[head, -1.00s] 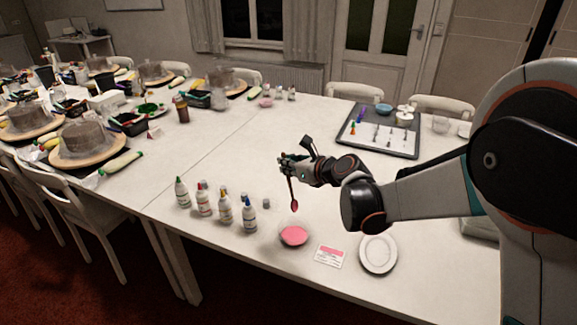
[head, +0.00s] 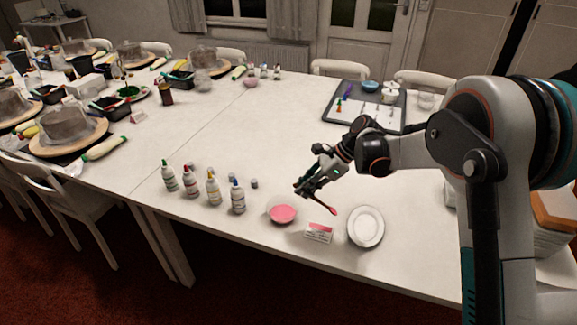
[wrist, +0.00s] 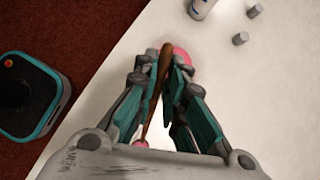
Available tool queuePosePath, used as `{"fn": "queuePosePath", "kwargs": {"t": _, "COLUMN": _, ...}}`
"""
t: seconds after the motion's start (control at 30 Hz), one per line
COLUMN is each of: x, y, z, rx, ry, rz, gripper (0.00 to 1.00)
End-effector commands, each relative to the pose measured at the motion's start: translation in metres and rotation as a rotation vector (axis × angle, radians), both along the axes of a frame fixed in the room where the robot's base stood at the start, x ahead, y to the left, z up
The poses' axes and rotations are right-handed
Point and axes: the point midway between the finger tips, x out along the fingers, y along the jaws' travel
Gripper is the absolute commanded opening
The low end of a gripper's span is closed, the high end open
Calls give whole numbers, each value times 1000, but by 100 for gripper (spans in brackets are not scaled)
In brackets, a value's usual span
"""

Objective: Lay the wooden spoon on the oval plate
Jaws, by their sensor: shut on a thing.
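My gripper (head: 309,184) is shut on the wooden spoon (head: 322,202) and holds it tilted above the table. The spoon's pink-coated end (head: 333,211) points down and to the right, toward the oval plate. In the wrist view the brown handle of the spoon (wrist: 156,90) runs between the teal fingers (wrist: 163,75), with its pink end close to the palm. The white oval plate (head: 366,227) lies empty near the table's front edge, to the right of and below the gripper in the head view.
A pink bowl (head: 283,214) and a small card (head: 319,233) stand left of the plate. Several squeeze bottles (head: 213,188) stand farther left. A dark tray (head: 391,126) with small tools lies behind. The table between the bottles and the tray is mostly clear.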

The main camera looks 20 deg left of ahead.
Motion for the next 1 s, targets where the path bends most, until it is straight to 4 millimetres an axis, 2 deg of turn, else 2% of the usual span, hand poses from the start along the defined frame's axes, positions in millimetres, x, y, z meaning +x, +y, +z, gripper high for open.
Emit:
{"fn": "queuePosePath", "kwargs": {"t": 0.1, "x": -8, "y": -32, "z": -22, "rx": -112, "ry": -53, "rz": 248, "gripper": 0}}
{"fn": "queuePosePath", "kwargs": {"t": 0.3, "x": -23, "y": -87, "z": -49, "rx": -245, "ry": -185, "rz": 607, "gripper": 0}}
{"fn": "queuePosePath", "kwargs": {"t": 0.6, "x": -46, "y": -168, "z": -72, "rx": -354, "ry": -418, "rz": 1006, "gripper": 0}}
{"fn": "queuePosePath", "kwargs": {"t": 0.8, "x": -55, "y": -195, "z": -76, "rx": -373, "ry": -504, "rz": 1123, "gripper": 0}}
{"fn": "queuePosePath", "kwargs": {"t": 1.0, "x": -56, "y": -200, "z": -81, "rx": -375, "ry": -522, "rz": 1148, "gripper": 0}}
